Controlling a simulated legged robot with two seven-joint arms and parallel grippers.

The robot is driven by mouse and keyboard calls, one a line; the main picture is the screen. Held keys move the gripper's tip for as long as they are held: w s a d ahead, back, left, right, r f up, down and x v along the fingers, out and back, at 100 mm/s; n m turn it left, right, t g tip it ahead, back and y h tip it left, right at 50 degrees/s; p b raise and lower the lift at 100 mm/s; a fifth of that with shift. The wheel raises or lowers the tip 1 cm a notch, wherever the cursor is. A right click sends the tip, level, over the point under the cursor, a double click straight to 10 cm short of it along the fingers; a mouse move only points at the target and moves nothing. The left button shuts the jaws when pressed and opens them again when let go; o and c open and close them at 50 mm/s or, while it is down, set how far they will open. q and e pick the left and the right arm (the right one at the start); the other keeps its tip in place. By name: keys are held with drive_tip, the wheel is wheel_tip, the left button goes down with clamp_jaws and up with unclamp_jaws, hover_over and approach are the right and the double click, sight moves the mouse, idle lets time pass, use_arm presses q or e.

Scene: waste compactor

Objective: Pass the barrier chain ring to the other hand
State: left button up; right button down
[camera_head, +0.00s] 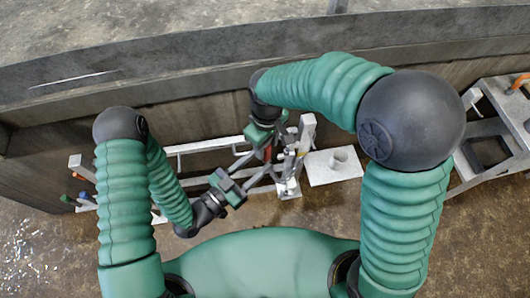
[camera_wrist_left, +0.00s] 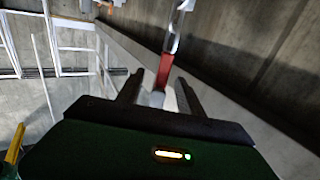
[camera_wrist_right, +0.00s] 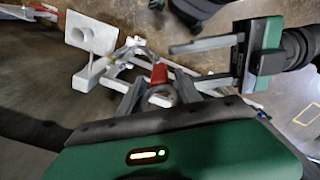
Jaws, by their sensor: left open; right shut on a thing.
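The barrier chain ring is a pale ring on a red link. In the right wrist view the red link (camera_wrist_right: 159,74) and the ring (camera_wrist_right: 161,97) sit between the fingers of my right gripper (camera_wrist_right: 160,88), which is shut on them. In the head view my right gripper (camera_head: 267,151) points down. My left gripper (camera_head: 262,176) is open and comes in from the lower left. In the left wrist view the red link (camera_wrist_left: 165,68) shows between the tips of its open fingers (camera_wrist_left: 160,85); I cannot tell if they touch it. Pale chain links (camera_wrist_left: 175,35) lead off from the red link.
A white metal frame (camera_head: 205,147) stands along the concrete wall (camera_head: 200,80). A white plate with a short tube (camera_head: 335,166) lies right of the grippers. A grey bench frame (camera_head: 490,140) is at the far right.

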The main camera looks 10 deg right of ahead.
drive_tip(key=shift+d, duration=0.1)
use_arm(q)
drive_tip(key=x, duration=0.6)
drive_tip(key=shift+w+d, duration=0.15)
drive_tip(key=shift+d, duration=0.05)
drive_tip(key=shift+c, duration=0.3)
drive_tip(key=c, duration=0.7)
clamp_jaws()
use_arm(e)
drive_tip(key=shift+w, duration=0.1)
drive_tip(key=c, duration=1.1)
unclamp_jaws()
drive_tip(key=o, duration=0.4)
drive_tip(key=shift+c, duration=0.2)
